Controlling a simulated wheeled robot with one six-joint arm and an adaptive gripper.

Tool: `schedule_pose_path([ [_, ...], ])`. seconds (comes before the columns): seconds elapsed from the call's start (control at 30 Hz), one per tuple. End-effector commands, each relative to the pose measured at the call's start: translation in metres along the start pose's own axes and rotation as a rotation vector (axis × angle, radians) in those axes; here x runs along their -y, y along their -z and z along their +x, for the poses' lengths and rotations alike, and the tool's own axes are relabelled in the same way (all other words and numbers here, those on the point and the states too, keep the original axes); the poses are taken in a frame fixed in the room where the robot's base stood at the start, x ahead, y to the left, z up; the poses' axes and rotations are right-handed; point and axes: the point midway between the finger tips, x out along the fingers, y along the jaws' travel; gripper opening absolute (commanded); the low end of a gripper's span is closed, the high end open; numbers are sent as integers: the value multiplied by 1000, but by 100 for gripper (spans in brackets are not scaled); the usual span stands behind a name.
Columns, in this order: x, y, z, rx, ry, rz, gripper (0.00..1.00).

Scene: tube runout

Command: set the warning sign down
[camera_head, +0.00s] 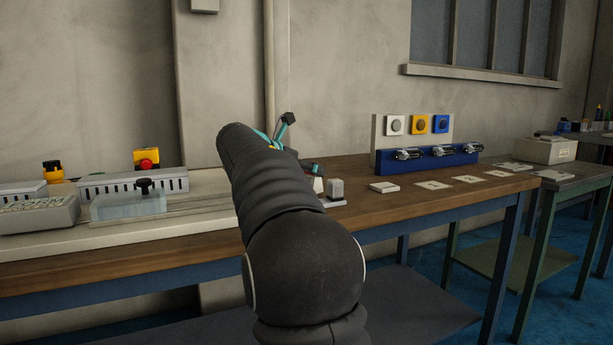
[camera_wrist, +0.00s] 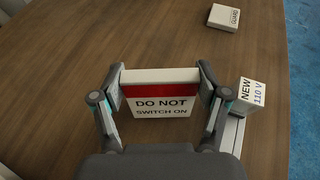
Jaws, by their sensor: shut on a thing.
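The warning sign (camera_wrist: 160,95) is a white block with a red band and the words "DO NOT SWITCH ON". In the wrist view it sits between the two fingers of my gripper (camera_wrist: 161,87), which is shut on its left and right sides. Brown wooden table top (camera_wrist: 60,60) lies beneath it; I cannot tell whether the sign touches the wood.
A white "GUARD" block (camera_wrist: 223,17) lies farther off. A blue rack (camera_head: 428,158) stands at the back. Wood left of the sign is mostly clear.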

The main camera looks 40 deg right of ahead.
Motion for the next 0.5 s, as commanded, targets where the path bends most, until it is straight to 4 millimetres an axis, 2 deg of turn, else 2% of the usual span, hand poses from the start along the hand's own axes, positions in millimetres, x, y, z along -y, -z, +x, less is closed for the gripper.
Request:
schedule_pose_path([
  [0.07,0,7,3,1,-1,0,39],
  [0.43,0,9,4,1,-1,-1,39],
  [0.47,0,9,4,1,-1,0,82],
  [0.5,0,9,3,1,-1,0,92],
])
